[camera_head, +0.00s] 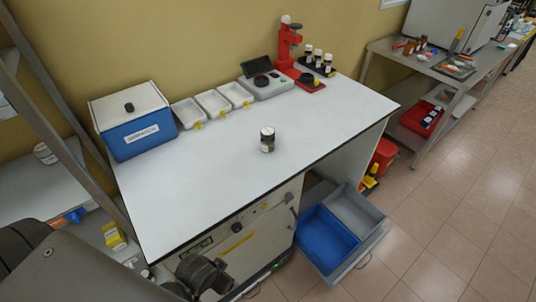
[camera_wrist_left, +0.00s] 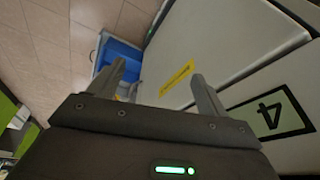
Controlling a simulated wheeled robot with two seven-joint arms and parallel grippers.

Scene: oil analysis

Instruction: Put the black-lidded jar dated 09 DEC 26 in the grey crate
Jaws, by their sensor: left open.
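A jar with a black lid (camera_head: 267,139) stands upright near the middle of the white bench; its label is too small to read. Several small dark-lidded bottles (camera_head: 318,59) stand at the back right of the bench. The grey crate (camera_head: 362,212) is low, off the bench's right front, with a blue section on its left and a bare grey section behind. My left gripper (camera_wrist_left: 157,73) is open and empty in the left wrist view, by the cabinet front, with the blue section (camera_wrist_left: 122,54) beyond it. My right gripper is not in view.
A blue box with a white lid (camera_head: 140,133), white trays (camera_head: 213,103), a grey device (camera_head: 266,84) and a red stand (camera_head: 288,42) line the bench's back. The bench around the jar is clear. The cabinet (camera_head: 245,245) rises below the bench's front edge.

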